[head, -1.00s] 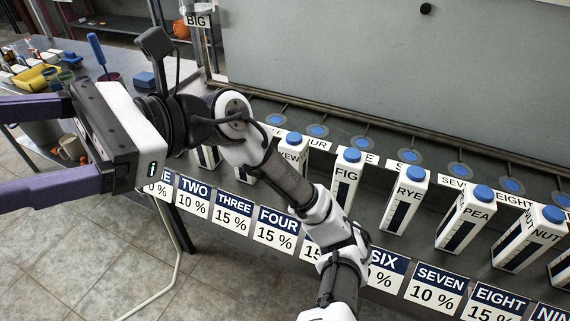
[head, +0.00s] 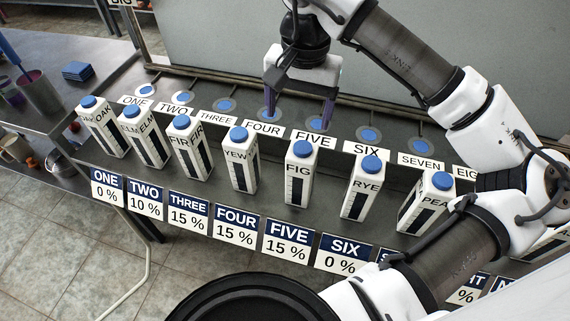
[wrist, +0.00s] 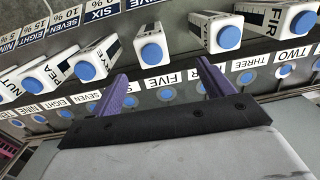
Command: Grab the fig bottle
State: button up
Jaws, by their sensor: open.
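The fig bottle (head: 299,182) is a white carton-like bottle with a blue cap, a dark level strip and the word FIG. It stands upright in the row, in front of the FIVE label (head: 313,138). In the wrist view the fig bottle (wrist: 152,47) shows cap-on, between and beyond my fingertips. My gripper (head: 298,116) is open and empty, pointing down behind the fig bottle, over the strip of blue discs. Its two purple fingers also show in the wrist view (wrist: 162,72). It is apart from the bottle.
The yew bottle (head: 239,165) stands left of the fig bottle and the rye bottle (head: 362,190) right, with gaps between. Percentage cards, such as the FIVE card (head: 288,241), line the front edge. A grey tank wall (head: 215,45) rises behind.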

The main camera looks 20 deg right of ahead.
aim_at(303, 150)
jog(key=shift+h, duration=0.3)
jog(key=f, duration=0.2)
jog(key=d+f, duration=0.1)
jog(key=f, duration=0.2)
jog(key=f+p, duration=0.1)
jog(key=f, duration=0.2)
jog(key=shift+s+d+f, duration=0.2)
jog(key=shift+w+a+f+p, duration=0.1)
jog(key=shift+f+p, duration=0.95)
jog(key=shift+f, duration=1.6)
jog(key=shift+c, duration=0.4)
jog(key=c, duration=1.2)
